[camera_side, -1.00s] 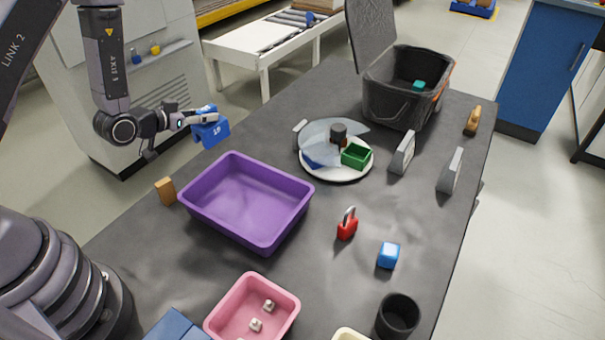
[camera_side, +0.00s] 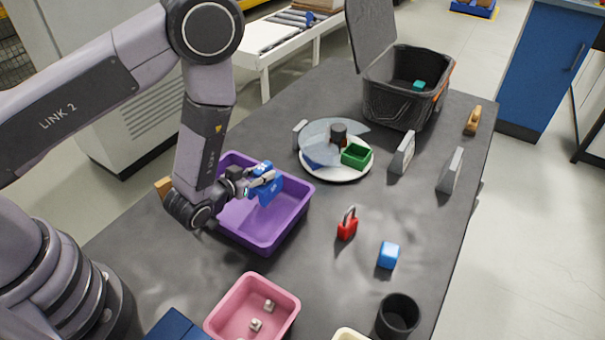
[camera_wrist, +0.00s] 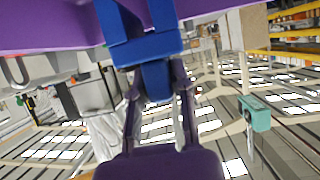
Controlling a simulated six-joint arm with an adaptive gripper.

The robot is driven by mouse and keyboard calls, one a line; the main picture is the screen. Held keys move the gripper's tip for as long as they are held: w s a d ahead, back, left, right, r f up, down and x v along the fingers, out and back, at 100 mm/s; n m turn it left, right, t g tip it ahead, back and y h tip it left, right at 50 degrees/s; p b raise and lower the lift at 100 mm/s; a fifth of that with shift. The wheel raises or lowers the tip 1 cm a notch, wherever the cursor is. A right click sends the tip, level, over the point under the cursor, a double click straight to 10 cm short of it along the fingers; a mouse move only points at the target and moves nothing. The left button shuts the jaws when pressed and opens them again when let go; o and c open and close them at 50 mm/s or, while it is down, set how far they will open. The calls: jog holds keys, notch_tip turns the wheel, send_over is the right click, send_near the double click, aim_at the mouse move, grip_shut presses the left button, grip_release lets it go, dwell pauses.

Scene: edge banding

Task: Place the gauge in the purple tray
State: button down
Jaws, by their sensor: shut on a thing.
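The gauge is a blue piece (camera_side: 266,188), held by my gripper (camera_side: 258,180) over the purple tray (camera_side: 290,222) in the side view. My gripper is shut on it. In the wrist view the blue gauge (camera_wrist: 150,48) sits between the two fingers of my gripper (camera_wrist: 160,85). Part of the tray's left side is hidden behind my arm in the side view. I cannot tell whether the gauge touches the tray floor.
A pink tray (camera_side: 231,322) with small white pieces stands in front of the purple tray. A red padlock (camera_side: 347,228), blue cube (camera_side: 388,255) and black cup (camera_side: 398,316) stand to the right. Behind are a round plate (camera_side: 342,175) and an open black bin (camera_side: 395,100).

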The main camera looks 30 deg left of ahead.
aim_at(254, 191)
jog(key=shift+f, duration=1.8)
jog(key=c, duration=1)
grip_release()
jog(key=shift+f, duration=0.15)
